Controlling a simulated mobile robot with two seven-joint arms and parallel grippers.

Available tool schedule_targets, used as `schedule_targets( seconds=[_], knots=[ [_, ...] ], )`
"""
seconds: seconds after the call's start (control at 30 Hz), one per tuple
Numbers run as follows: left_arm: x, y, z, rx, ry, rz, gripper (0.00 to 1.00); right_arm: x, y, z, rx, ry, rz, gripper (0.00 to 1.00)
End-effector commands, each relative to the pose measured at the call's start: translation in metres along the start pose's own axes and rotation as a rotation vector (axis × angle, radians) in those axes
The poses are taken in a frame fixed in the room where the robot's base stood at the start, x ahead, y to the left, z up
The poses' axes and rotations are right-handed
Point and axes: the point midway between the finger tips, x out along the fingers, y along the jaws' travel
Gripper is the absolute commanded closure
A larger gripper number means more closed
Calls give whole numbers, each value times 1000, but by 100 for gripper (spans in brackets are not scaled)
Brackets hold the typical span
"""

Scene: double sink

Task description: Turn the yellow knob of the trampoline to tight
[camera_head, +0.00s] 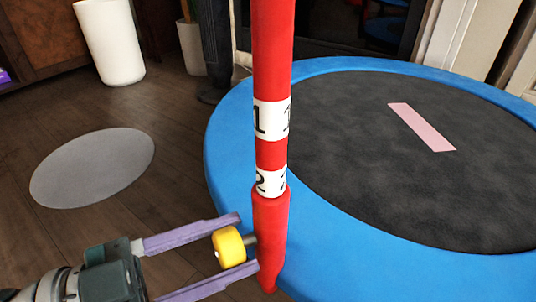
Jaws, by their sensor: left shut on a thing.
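The yellow knob (227,244) sits on a short dark stem at the left side of the red post (270,230), near its lower end. The post stands upright at the front left of the blue-rimmed trampoline (345,258). My left gripper (248,241) comes in from the lower left, with one purple finger above the knob and one below. It is shut on the knob, and its fingertips reach close to the post. White bands on the post carry the numbers 1 and 2. My right gripper is not in view.
A grey round mat (93,167) lies on the dark wooden floor left of the trampoline. A white bin (109,40) and a plant pot (190,45) stand at the back left. A pink strip (422,127) lies on the black trampoline bed.

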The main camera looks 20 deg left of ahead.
Motion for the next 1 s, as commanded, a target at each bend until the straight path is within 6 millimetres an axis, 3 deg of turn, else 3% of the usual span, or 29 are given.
schedule_targets(
  seconds=[0.6,1.0],
  knots=[
    [0,1,2,579,-4,2,100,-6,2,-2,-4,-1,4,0],
    [0,1,2,864,-4,1,100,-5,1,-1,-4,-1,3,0]
  ],
)
